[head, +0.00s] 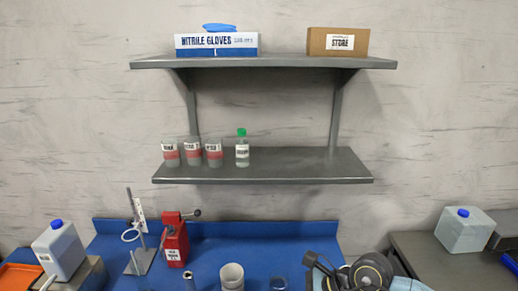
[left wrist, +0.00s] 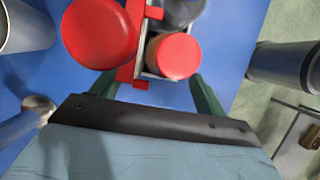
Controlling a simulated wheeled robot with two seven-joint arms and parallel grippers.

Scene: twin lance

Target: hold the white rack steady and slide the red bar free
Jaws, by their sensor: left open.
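In the left wrist view, my left gripper (left wrist: 151,77) is open, its two dark green fingers standing apart. Between and beyond them is a narrow pale-edged frame, likely the white rack (left wrist: 142,42), only partly visible. Red strips, likely the red bar (left wrist: 125,74), show along its left side. A large red round cap (left wrist: 100,33) is left of the frame, and another red round top (left wrist: 173,56) sits within it. I cannot tell whether the fingers touch anything. The rack, bar and left gripper are not identifiable in the head view. I cannot make out my right gripper.
A red device (head: 174,243) and a ring stand (head: 138,235) stand on the blue bench (head: 265,236). A grey cup (head: 232,276) is near the front. Shelves (head: 262,166) hang above. In the left wrist view, a dark cylinder (left wrist: 284,64) is at right.

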